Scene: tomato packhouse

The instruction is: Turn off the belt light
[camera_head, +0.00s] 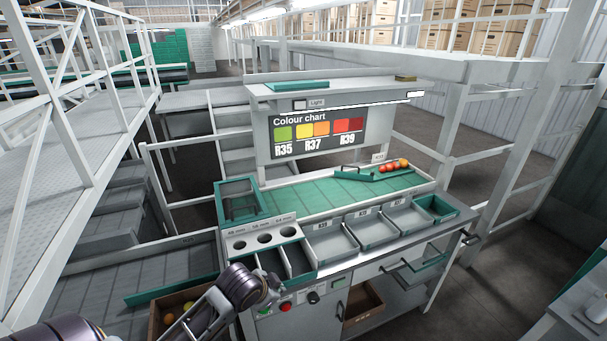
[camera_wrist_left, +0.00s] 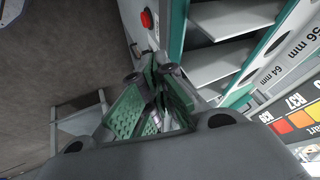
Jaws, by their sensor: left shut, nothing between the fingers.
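A small switch plate (camera_head: 300,105) sits beside a "Light" label (camera_head: 316,103) on the front edge of the shelf above the sorting belt (camera_head: 320,192). A pale light strip (camera_head: 365,103) runs under that shelf and looks bright. My left gripper (camera_head: 274,287) is shut and empty, low in front of the bench, near its control panel and well below the switch. It also shows in the left wrist view (camera_wrist_left: 153,68), where its fingers are close together. The switch is not visible in the wrist view. My right gripper is out of view.
The panel has a red button (camera_head: 286,307) and a black knob (camera_head: 314,298). A colour chart board (camera_head: 318,134) hangs below the shelf. Grey bins (camera_head: 333,244), a sizing block with holes (camera_head: 264,238) and a ramp with tomatoes (camera_head: 372,173) occupy the bench.

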